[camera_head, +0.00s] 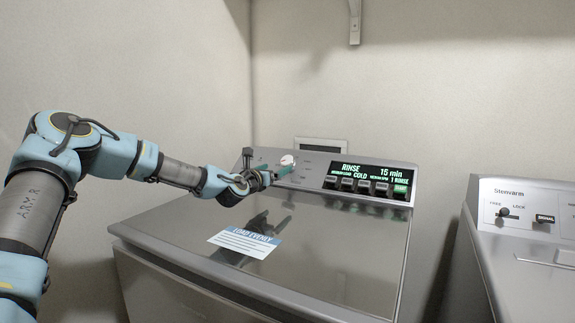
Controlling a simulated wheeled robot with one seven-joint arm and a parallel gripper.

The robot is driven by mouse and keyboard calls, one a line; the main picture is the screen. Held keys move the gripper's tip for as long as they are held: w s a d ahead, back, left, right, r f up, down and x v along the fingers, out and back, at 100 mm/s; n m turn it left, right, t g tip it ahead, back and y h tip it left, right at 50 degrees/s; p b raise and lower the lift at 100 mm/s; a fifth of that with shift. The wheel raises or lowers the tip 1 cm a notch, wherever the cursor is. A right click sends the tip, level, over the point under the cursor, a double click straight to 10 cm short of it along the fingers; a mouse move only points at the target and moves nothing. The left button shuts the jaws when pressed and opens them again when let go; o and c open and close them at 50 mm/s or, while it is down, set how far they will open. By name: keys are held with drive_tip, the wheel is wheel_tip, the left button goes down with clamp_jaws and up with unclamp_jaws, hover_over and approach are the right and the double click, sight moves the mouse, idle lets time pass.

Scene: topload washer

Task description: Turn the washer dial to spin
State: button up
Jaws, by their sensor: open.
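The washer (180,232) is a grey top-loader with its dark lid shut. Its raised rear panel carries a round, light-coloured dial (288,160) toward the left. A lit display (365,172) on the panel reads "RINSE", "COLD" and "15 min". My gripper (284,170) reaches in from the left, with its teal fingertips at the dial. The jaws are open. The fingers partly hide the dial, and I cannot tell whether they touch it.
A row of buttons (358,186) lies below the display. A second machine (520,235) stands at the right across a narrow gap. A paper label (243,243) lies on the lid. A wall bracket (355,22) hangs above, and the wall is close behind.

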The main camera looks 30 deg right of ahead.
sight(284, 165)
drive_tip(key=p+x, duration=0.2)
drive_tip(key=x, duration=0.7)
drive_tip(key=shift+a, duration=0.1)
drive_tip(key=c, duration=1.4)
drive_tip(key=shift+w+f+m+b, duration=0.1)
drive_tip(key=shift+f+m+b, duration=0.2)
drive_tip(key=shift+b, duration=0.65)
